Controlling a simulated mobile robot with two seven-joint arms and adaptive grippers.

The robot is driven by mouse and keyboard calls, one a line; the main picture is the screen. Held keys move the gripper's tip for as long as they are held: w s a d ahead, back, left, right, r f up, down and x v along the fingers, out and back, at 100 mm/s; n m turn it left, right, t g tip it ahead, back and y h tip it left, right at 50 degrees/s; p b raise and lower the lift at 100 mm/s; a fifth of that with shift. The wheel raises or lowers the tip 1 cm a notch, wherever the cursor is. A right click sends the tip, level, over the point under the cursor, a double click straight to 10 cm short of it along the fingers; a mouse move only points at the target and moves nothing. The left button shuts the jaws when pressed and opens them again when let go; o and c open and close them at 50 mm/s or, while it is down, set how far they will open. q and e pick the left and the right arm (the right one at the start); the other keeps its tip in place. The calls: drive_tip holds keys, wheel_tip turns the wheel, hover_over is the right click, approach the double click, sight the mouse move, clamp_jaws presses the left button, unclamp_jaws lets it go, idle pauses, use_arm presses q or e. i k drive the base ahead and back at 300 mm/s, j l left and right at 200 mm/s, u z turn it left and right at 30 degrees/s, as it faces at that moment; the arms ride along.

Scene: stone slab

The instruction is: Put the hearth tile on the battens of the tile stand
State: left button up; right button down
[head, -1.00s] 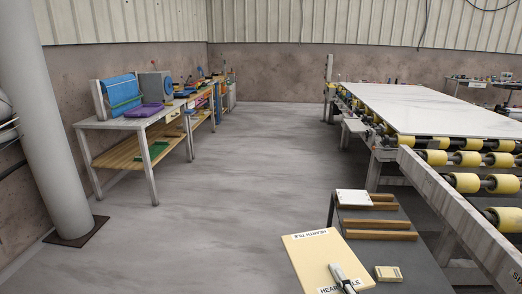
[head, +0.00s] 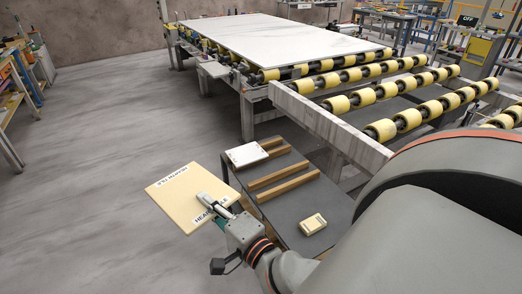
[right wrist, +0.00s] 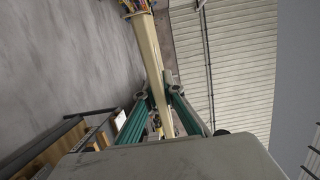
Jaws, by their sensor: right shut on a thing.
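The hearth tile (head: 178,190) is a flat cream slab with black lettering on two edges. My right gripper (head: 218,202) is shut on its near right edge and holds it beside the left side of the stand. In the right wrist view the tile (right wrist: 149,50) shows edge-on between the two green fingers (right wrist: 160,98). The tile stand (head: 325,198) has a dark grey top with several wooden battens (head: 280,174) across it. The batten part of the stand (right wrist: 62,133) shows at lower left in the right wrist view. My left gripper is out of view.
A white block (head: 246,154) lies at the stand's far left corner, over the far batten's end. A small cream block (head: 313,222) lies on the near part. A roller conveyor (head: 385,130) with a white slab (head: 290,40) stands behind. Floor at left is clear.

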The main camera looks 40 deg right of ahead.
sight(276, 181)
drive_tip(key=i+j+z, duration=0.1)
drive_tip(key=i+z, duration=0.2)
drive_tip(key=i, duration=0.2)
drive_tip(key=i+j+z, duration=0.2)
drive_tip(key=i+z, duration=0.15)
drive_tip(key=i+j+z, duration=0.2)
drive_tip(key=z, duration=0.2)
drive_tip(key=i+j+z, duration=0.65)
drive_tip(key=z, duration=0.15)
drive_tip(key=i+j+z, duration=0.15)
drive_tip(key=j+z, duration=0.25)
drive_tip(key=j, duration=0.15)
drive_tip(key=i+j+z, duration=0.1)
drive_tip(key=j+z, duration=0.6)
drive_tip(key=j, duration=0.3)
drive_tip(key=j+z, duration=0.3)
drive_tip(key=j, duration=0.3)
drive_tip(key=k+j+z, duration=0.15)
drive_tip(key=j+z, duration=0.15)
drive_tip(key=j, duration=0.3)
